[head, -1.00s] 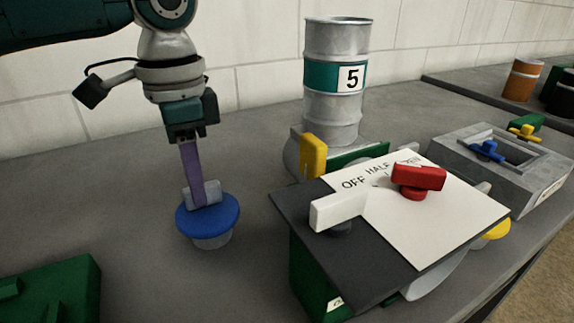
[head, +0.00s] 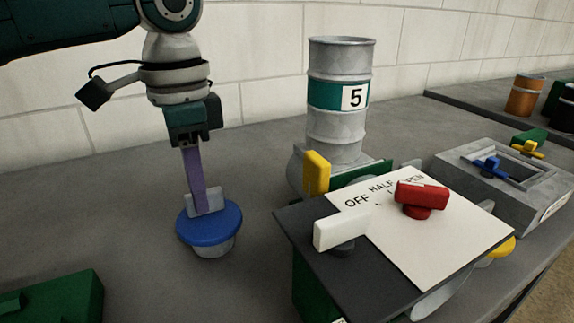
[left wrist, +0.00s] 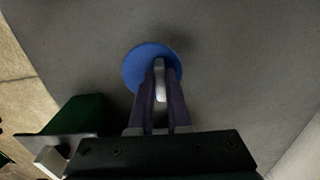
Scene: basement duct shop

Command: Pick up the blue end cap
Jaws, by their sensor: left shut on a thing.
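The blue end cap (head: 208,224) is a round blue disc with a grey lower part and a pale grip tab on top. It is upright at the left of the table in the head view. Whether its base touches the table is hard to tell. My left gripper (head: 206,202) points down from above and is shut on the cap's tab. In the left wrist view the blue disc (left wrist: 134,70) lies beyond the fingertips, with the pale tab between the fingers (left wrist: 160,92). My right gripper does not show.
A board with OFF and HALF lettering (head: 440,250) bears a red handle (head: 420,195) and a white handle (head: 340,230). A green block (head: 60,300) is at the lower left. Bare table lies around the cap.

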